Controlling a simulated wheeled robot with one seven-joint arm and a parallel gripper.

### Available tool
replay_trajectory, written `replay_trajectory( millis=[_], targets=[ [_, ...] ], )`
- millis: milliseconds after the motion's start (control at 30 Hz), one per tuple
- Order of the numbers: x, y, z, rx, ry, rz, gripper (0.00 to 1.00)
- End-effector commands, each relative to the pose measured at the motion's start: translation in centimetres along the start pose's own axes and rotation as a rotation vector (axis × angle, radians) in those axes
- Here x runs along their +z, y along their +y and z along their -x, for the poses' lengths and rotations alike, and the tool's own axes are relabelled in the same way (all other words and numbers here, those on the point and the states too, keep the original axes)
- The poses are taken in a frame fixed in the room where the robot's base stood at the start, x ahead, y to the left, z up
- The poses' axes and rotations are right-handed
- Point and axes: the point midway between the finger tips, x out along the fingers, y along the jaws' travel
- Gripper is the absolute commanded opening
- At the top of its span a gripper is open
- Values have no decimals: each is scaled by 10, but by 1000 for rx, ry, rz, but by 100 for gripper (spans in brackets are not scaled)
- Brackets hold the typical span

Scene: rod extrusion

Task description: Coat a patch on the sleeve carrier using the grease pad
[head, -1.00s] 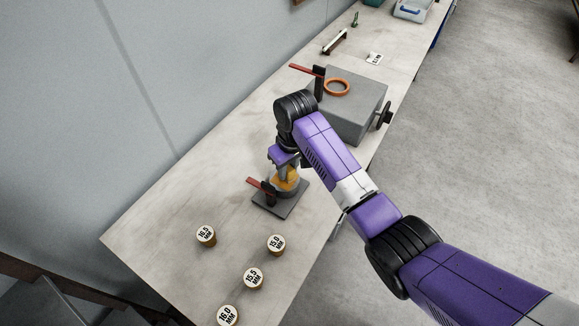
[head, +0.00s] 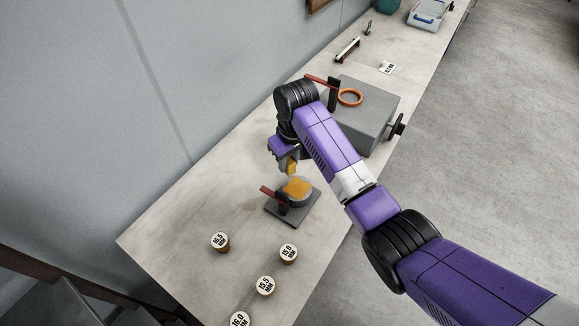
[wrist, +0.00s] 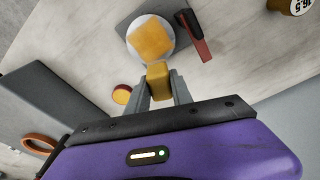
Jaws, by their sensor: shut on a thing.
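My gripper (head: 290,164) is shut on a small yellow-orange block (wrist: 158,82), which looks like the grease pad. In the head view the block (head: 292,168) is just above and behind a round grey part (head: 303,201), apparently the sleeve carrier. An orange square patch (head: 297,187) covers much of its top. In the wrist view the patch (wrist: 151,39) lies ahead of the block, on the pale round top. The round part sits on a dark square plate (head: 279,213) with a red-handled clamp (head: 270,192) beside it. A small gap shows between block and part in the head view.
Several labelled round plugs (head: 288,253) stand at the front of the table. A grey box (head: 366,112) with an orange ring (head: 350,97) and a red lever (head: 318,80) stands behind my arm.

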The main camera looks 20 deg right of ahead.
Motion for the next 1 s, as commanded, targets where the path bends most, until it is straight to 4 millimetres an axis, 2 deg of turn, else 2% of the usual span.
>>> replay_trajectory(
  millis=[300,867,1000],
  targets=[
    [-13,4,24,1,3,-2,0],
    [-14,4,26,0,1,-3,0],
    [-12,17,25,3,2,-26,0]
  ],
)
